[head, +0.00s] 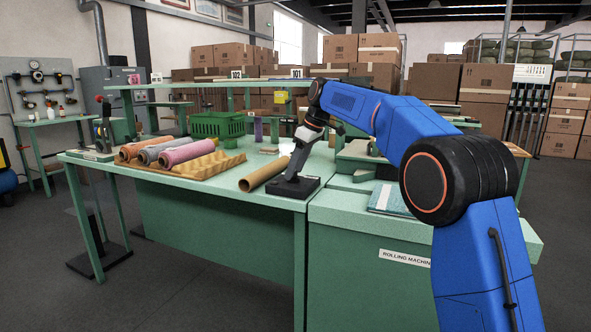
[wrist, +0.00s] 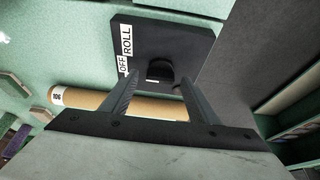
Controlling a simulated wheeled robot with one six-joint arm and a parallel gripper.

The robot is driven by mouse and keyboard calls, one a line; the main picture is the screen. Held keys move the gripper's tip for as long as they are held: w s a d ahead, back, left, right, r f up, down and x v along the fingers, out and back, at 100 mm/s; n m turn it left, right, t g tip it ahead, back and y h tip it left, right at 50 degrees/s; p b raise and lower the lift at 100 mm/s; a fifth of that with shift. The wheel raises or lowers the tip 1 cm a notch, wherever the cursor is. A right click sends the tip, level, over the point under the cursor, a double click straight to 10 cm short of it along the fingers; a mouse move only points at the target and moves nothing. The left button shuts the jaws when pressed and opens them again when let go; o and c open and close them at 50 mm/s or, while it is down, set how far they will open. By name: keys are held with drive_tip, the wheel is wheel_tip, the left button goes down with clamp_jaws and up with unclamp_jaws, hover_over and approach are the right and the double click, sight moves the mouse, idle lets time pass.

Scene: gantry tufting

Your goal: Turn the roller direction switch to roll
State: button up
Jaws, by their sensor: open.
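The roller direction switch is a black box (wrist: 195,40) on the green table, with white OFF (wrist: 124,65) and ROLL (wrist: 126,38) labels in the wrist view. Its dark round knob (wrist: 162,69) lies between the fingertips of my open gripper (wrist: 159,79). A small white mark shows by the knob's lower edge; I cannot tell which label the knob points to. I cannot tell whether the fingers touch the knob. In the head view, my gripper (head: 291,176) points down at the black box (head: 296,189) near the table's front right corner.
A cardboard tube (head: 264,173) lies left of the box; it also shows behind the fingers in the wrist view (wrist: 90,100). Coloured rolls (head: 184,151) lie on a tray farther left. A green crate (head: 217,125) stands behind. A ROLLING MACHINE cabinet (head: 345,238) stands right.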

drive_tip(key=shift+f, duration=0.2)
drive_tip(key=c, duration=1.1)
drive_tip(key=shift+o, duration=0.2)
drive_tip(key=shift+m, duration=0.3)
drive_tip(key=m, duration=0.2)
drive_tip(key=m+t, duration=0.1)
drive_tip(key=shift+s+a+m+h, duration=0.15)
drive_tip(key=shift+m+h, duration=0.25)
drive_tip(key=shift+a+m+t+h, duration=0.1)
drive_tip(key=shift+m+t+h, duration=0.3)
drive_tip(key=shift+m, duration=0.7)
drive_tip(key=shift+m+t+h, duration=0.3)
drive_tip(key=shift+m+t, duration=0.1)
drive_tip(key=shift+m, duration=0.7)
